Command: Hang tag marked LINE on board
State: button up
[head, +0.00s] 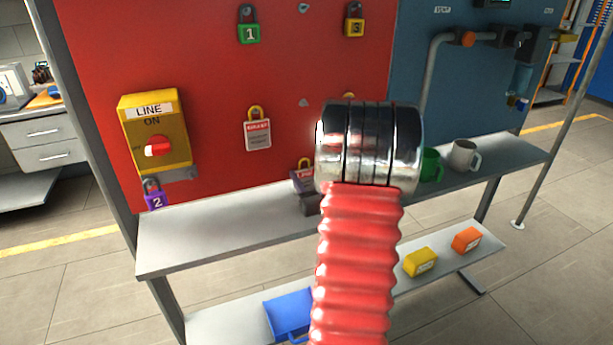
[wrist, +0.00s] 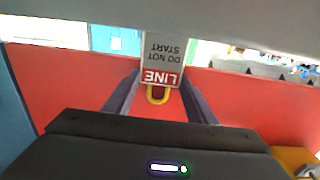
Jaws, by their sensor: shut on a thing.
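The LINE tag (wrist: 162,62) has a white face reading DO NOT START and a red LINE band, upside down in the wrist view. My gripper (wrist: 160,92) is shut on it near its yellow loop, with the red board behind. The red board (head: 200,50) stands upright in the head view. In that view my arm hides most of the gripper; a dark part with a yellow loop (head: 305,162) shows left of the arm, low before the board. A yellow LINE ON box (head: 175,115) with a red knob is on the board's left. Small grey pegs (head: 303,103) show on the board.
Another red-and-white tag (head: 258,135) hangs on the board. Padlocks hang there too: green (head: 249,34), yellow (head: 354,27), purple (head: 155,200). A grey shelf (head: 190,235) runs below, with a green mug (head: 430,166) and a pale mug (head: 463,157) at right.

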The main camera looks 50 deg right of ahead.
jog(key=shift+f, duration=0.1)
jog(key=o, duration=1)
jog(key=shift+s, duration=0.1)
jog(key=shift+s, duration=0.1)
jog(key=v, duration=1.2)
jog(key=shift+w, duration=0.2)
